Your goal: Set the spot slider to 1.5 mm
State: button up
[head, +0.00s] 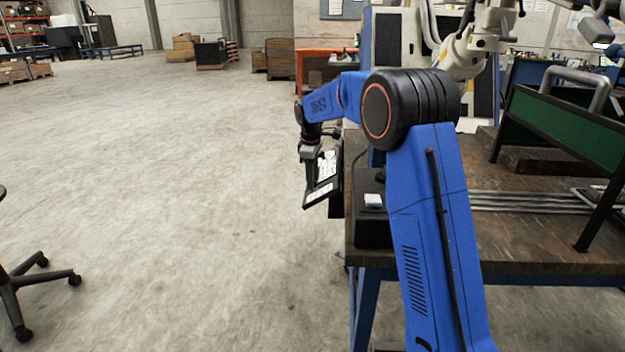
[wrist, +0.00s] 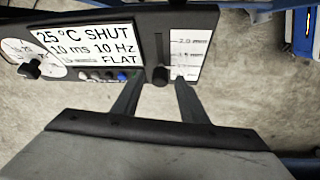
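A dark control panel carries the spot slider at its right end in the wrist view. The slider's black knob (wrist: 160,76) sits at the lower end of its slot, below the 1.5 mm mark on the white scale card (wrist: 188,50). The 2.0 mm mark is higher up, and the lowest label is too small to read. My gripper (wrist: 159,82) is open, one fingertip on each side of the knob in the picture. I cannot tell whether either finger touches it. In the head view the tilted panel (head: 322,192) hangs beside the bench, with my gripper over it.
Left of the slider, the panel has a display (wrist: 88,46) reading 25 °C SHUT, 10 ms 10 Hz FLAT. A round dial (wrist: 31,68) and a row of small buttons (wrist: 103,76) are also there. The workbench (head: 490,235) is to the right; open floor lies left.

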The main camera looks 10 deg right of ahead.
aim_at(317, 192)
jog(key=shift+f, duration=0.2)
grip_shut()
jog(key=shift+s+d+r, duration=0.2)
jog(key=shift+d+r, duration=0.2)
jog(key=shift+d, duration=0.1)
jog(key=shift+s+d+r, duration=0.15)
jog(key=shift+d+r, duration=0.2)
jog(key=shift+d, duration=0.15)
grip_release()
notch_tip(317, 192, up, 17)
jog(key=s, duration=0.1)
jog(key=shift+s+a, duration=0.35)
jog(key=shift+a, duration=0.1)
jog(key=shift+r, duration=0.1)
